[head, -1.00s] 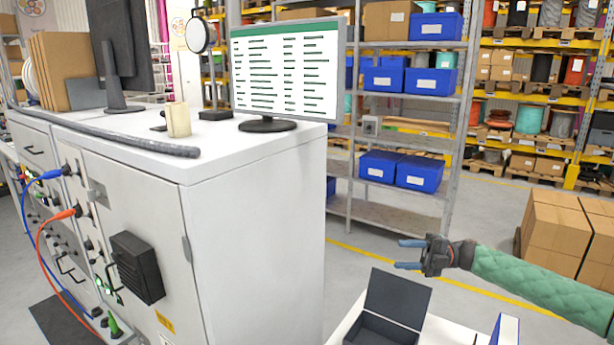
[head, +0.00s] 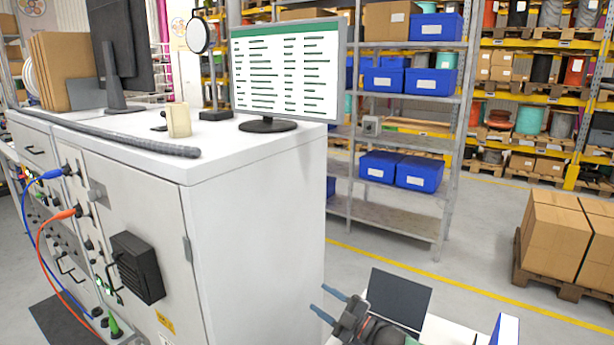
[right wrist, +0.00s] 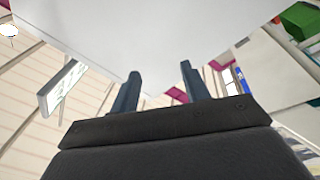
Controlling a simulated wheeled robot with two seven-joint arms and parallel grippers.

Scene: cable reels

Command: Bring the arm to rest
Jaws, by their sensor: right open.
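My right gripper (head: 328,302) is low in the head view, in front of the dark open-lidded box (head: 400,298) and right of the white cabinet (head: 255,235). Its two blue-grey fingers are apart and point up and left, with nothing between them. In the right wrist view the fingers of the right gripper (right wrist: 158,85) are also apart and empty, with a broad pale surface beyond them. My left gripper is in neither view.
A monitor (head: 285,70) and a grey cable (head: 120,138) are on the cabinet top. Blue (head: 45,176) and orange (head: 55,218) cables are plugged into its front. Shelving with blue bins (head: 420,172) stands behind. Boxes on a pallet (head: 555,240) stand at the right, with open floor between.

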